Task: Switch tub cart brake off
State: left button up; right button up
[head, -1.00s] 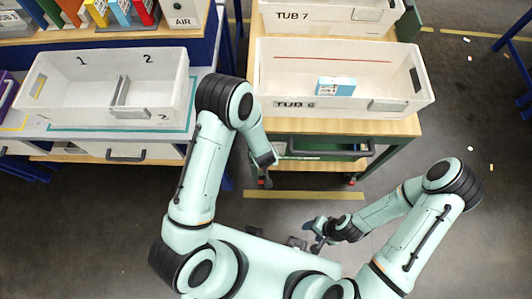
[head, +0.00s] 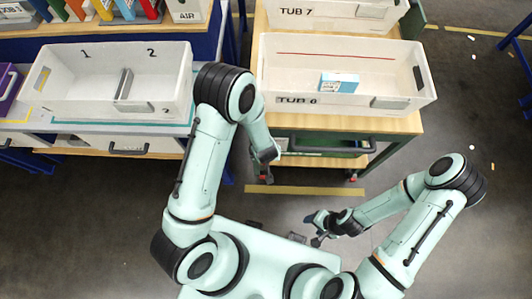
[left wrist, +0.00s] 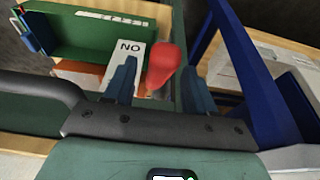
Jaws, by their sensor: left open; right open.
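The tub cart (head: 405,124) has a wooden top with tubs and a green frame below. In the left wrist view a red lever (left wrist: 163,68) with a rounded end lies between the open fingers of my left gripper (left wrist: 160,85), nearer the right finger; whether they touch is unclear. Beside it is a white label (left wrist: 129,52) reading "NO" in the picture, possibly "ON" upside down. In the head view my left gripper (head: 265,163) is low at the cart's near left corner, partly hiding the lever area. My right gripper (head: 316,230) is open and empty over the floor.
Tub 6 (head: 418,95), holding a blue-white box (head: 339,83), and tub 7 (head: 385,14) stand on the cart. A workbench with a divided white tub (head: 60,108) is close on the left.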

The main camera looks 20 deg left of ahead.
pick_arm(q)
jog(key=v, duration=0.3)
jog(key=p+v, duration=0.1)
jog(key=v, duration=0.2)
jog(key=p+v, duration=0.1)
jog(key=v, duration=0.2)
jog(key=shift+w+r, duration=0.15)
jog(key=shift+w, duration=0.15)
jog(key=shift+s+r+p, duration=0.3)
jog(key=shift+r+p, duration=0.1)
jog(key=shift+r, duration=0.1)
pick_arm(e)
jog(key=w+r, duration=0.4)
jog(key=shift+w, duration=0.1)
pick_arm(q)
jog(key=shift+s, duration=0.1)
jog(key=s+a+f+g+h, duration=0.1)
jog(key=s+f+g+h, duration=0.2)
jog(key=s+f, duration=0.8)
jog(key=shift+f+n+h, duration=0.3)
jog(key=shift+f+h, duration=0.3)
jog(key=shift+h, duration=0.3)
